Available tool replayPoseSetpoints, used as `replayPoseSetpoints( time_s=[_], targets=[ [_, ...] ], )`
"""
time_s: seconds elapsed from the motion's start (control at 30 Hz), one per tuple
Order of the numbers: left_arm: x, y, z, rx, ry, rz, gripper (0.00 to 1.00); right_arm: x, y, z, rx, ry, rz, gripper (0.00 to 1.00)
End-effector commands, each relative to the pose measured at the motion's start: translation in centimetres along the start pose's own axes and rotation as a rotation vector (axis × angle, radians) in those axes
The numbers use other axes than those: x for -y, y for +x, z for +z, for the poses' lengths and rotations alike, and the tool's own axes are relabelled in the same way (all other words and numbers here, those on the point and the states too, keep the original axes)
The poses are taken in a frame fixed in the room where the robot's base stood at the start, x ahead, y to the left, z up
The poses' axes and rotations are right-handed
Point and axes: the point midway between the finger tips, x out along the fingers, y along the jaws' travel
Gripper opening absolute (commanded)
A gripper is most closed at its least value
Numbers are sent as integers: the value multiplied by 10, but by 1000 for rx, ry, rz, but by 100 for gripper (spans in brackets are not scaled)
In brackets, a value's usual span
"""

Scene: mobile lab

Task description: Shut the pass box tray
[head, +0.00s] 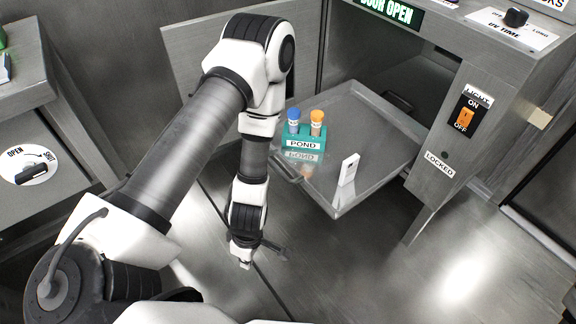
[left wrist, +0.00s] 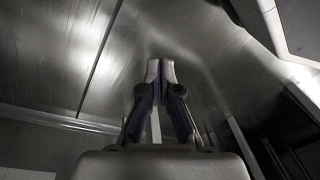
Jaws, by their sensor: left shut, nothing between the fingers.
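The pass box tray (head: 366,122) is a shiny metal tray, slid out of the opening of the pass box (head: 443,130) in the head view. It carries a teal rack (head: 304,143) labelled POND with a blue-capped and an orange-capped tube, and a small white upright block (head: 348,170). A handle (head: 291,172) shows at the tray's near left edge. My left gripper (head: 245,264) points down, in front of and left of the tray, apart from it. In the left wrist view its fingers (left wrist: 160,66) are together with nothing between them. My right gripper is not in view.
The open door (head: 193,62) of the pass box stands to the left of the tray. A grey cabinet (head: 40,110) stands at far left. The floor ahead is clear.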

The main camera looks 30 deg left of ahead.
Motion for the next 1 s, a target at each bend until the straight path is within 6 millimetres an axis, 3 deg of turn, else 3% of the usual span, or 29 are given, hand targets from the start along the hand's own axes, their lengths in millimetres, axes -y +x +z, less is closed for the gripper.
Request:
replayPoseSetpoints(
  time_s=[0.1,0.17,0.3,0.4,0.53,0.8,1.0],
  targets=[
    [-68,-71,-6,128,-630,72,0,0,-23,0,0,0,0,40],
    [-102,-110,-8,228,-854,104,0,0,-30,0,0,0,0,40],
    [-158,-190,-19,412,-1006,210,0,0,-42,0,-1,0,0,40],
    [-172,-220,-21,474,-1018,253,0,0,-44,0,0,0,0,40],
    [-178,-218,-18,484,-1012,268,0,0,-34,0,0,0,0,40],
    [-199,-167,-6,479,-1008,269,0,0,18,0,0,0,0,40],
    [-214,-141,3,480,-1009,269,0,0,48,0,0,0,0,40]
  ],
)
